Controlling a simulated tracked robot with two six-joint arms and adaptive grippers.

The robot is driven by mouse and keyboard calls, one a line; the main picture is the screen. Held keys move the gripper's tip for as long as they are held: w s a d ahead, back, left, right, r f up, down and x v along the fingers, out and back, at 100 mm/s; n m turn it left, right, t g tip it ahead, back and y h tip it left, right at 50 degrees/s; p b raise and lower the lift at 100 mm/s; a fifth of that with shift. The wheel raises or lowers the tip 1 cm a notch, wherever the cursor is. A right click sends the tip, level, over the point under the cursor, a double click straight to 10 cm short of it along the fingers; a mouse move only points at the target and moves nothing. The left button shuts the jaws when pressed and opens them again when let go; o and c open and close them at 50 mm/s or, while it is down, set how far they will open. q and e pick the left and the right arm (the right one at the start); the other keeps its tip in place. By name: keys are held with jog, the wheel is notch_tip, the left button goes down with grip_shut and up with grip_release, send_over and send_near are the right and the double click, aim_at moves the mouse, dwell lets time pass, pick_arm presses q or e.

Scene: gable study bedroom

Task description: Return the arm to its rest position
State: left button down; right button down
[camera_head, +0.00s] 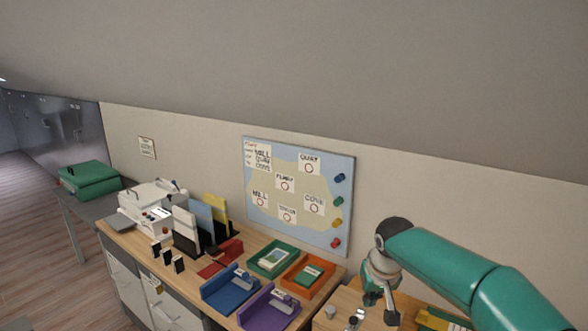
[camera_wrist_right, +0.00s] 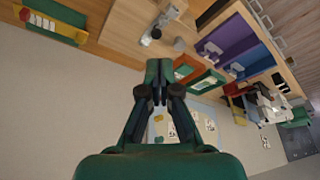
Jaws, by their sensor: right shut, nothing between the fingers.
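My right arm (camera_head: 445,265), teal with dark joints, comes in from the right edge in the head view. Its gripper (camera_head: 381,307) hangs downward over the right part of the wooden worktop. In the right wrist view the gripper (camera_wrist_right: 160,97) has its fingertips together with nothing between them. It holds nothing and appears apart from the things on the worktop. My left arm and gripper are not in view.
Orange (camera_head: 318,284), green (camera_head: 256,262), purple (camera_head: 255,310) and blue (camera_head: 220,297) trays stand farther left. A map board (camera_head: 345,225) hangs on the wall behind.

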jog(key=s+a+f+y+b, duration=0.1)
jog(key=s+f, duration=0.2)
jog(key=f, duration=0.6)
jog(key=s+a+f+g+y+b, duration=0.1)
jog(key=s+f, duration=0.3)
jog(key=f, duration=0.6)
jog(key=s+a+f+g+b, duration=0.1)
jog(key=s+a+f+b, duration=0.1)
jog(key=f, duration=0.7)
jog(key=shift+s+a+f+y+b, duration=0.1)
jog(key=shift+s+f+y+b, duration=0.3)
jog(key=shift+s+b, duration=0.25)
jog(key=s+f+m+b, duration=0.1)
jog(key=s+f+b, duration=0.1)
jog(key=s+f, duration=0.5)
jog(key=s+f+m+g+y+b, duration=0.1)
jog(key=s+f+b, duration=0.1)
jog(key=s+f, duration=0.6)
jog(key=s, duration=0.7)
jog(key=shift+s+a+f+m+b, duration=0.15)
jog(key=shift+a+m+b, duration=0.15)
